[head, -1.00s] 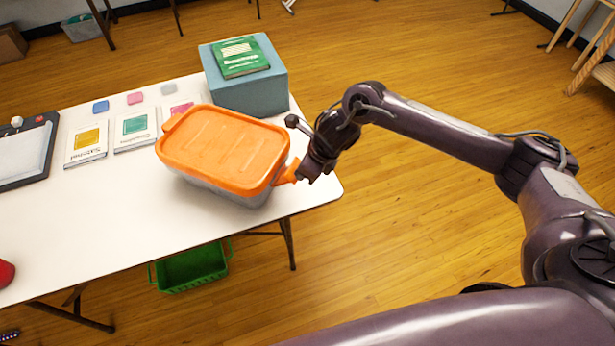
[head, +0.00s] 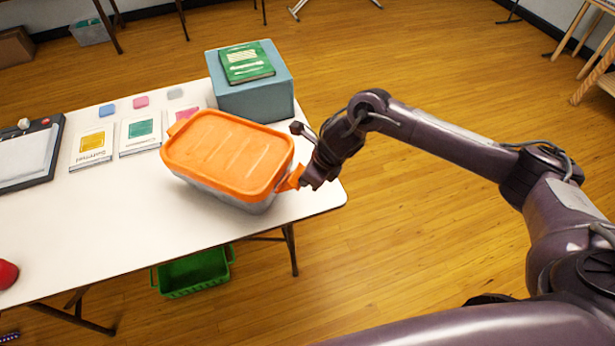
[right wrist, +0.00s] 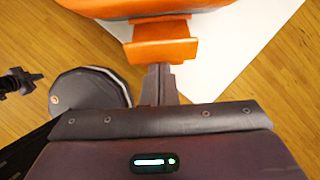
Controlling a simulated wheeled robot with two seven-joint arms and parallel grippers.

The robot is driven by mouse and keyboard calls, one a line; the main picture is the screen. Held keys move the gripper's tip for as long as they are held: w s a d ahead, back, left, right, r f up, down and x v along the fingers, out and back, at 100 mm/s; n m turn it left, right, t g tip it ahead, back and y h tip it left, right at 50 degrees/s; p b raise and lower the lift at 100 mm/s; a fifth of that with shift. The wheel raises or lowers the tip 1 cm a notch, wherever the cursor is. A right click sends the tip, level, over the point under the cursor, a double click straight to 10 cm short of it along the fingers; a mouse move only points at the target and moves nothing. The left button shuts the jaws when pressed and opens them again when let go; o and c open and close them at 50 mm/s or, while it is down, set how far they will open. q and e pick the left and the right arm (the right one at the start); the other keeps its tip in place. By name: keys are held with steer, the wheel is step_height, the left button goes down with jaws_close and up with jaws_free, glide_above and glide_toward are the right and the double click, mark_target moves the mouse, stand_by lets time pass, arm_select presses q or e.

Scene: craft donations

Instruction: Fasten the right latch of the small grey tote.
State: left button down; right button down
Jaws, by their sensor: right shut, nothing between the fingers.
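The small grey tote (head: 232,197) stands on the white table near its right end, with an orange lid (head: 228,152) on top. Its right latch (head: 290,179) is an orange flap that sticks outward from the lid's right end. In the right wrist view the latch (right wrist: 160,48) lies just ahead of my fingers. My right gripper (head: 304,184) is shut and empty, its tips at the latch's outer edge; I cannot tell whether they touch. An orange tab (head: 177,127) shows at the lid's left end. My left gripper is not in view.
A blue-grey box (head: 255,100) with a green book (head: 246,62) on it stands behind the tote. Booklets (head: 140,133) and small coloured pieces lie left of it. A green basket (head: 194,274) is under the table (head: 110,225).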

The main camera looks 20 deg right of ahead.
steer(key=shift+r, duration=0.15)
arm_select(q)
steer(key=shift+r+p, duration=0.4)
arm_select(e)
steer(key=shift+r, duration=0.7)
